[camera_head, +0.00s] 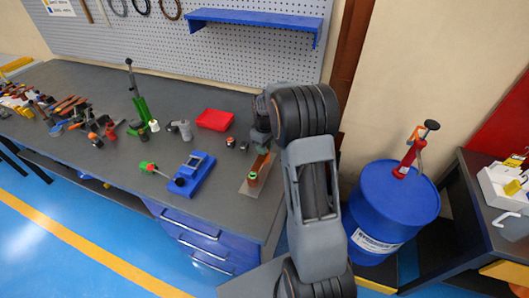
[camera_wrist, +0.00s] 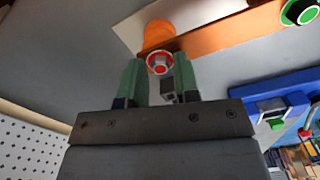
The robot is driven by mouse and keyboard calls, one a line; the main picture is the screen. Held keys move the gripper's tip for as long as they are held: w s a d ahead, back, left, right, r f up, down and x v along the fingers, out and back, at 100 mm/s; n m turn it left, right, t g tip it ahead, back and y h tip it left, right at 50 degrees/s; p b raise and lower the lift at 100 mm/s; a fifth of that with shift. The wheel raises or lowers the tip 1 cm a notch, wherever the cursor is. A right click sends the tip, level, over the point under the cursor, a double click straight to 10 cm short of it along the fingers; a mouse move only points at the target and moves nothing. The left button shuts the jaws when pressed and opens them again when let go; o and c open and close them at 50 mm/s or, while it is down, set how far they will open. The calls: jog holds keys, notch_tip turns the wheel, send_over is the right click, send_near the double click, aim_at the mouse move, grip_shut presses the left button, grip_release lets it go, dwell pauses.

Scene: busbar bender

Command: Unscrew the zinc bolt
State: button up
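In the wrist view, a round fitting with a red and white ringed face (camera_wrist: 159,62) shows between my fingertips, in front of an orange part. I take it for a bolt, but cannot tell whether it is the zinc one. My gripper (camera_wrist: 158,72) has two green fingers, one on each side of it, with a gap between them; contact is not clear. A small grey block (camera_wrist: 168,91) shows near the right finger. A copper-coloured bar (camera_wrist: 230,38) runs to a green-ringed fitting (camera_wrist: 300,12). In the head view, a green-ringed fitting (camera_head: 253,177) stands near the bar's front end.
On the grey bench (camera_head: 120,185), a blue device (camera_head: 192,175), a red tray (camera_head: 214,119) and a green upright tool (camera_head: 140,108) lie left of my arm. Several tools crowd the far left. A blue drum (camera_head: 395,205) stands right of my arm.

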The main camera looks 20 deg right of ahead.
jog(key=shift+m, duration=0.3)
jog(key=shift+m, duration=0.6)
grip_shut()
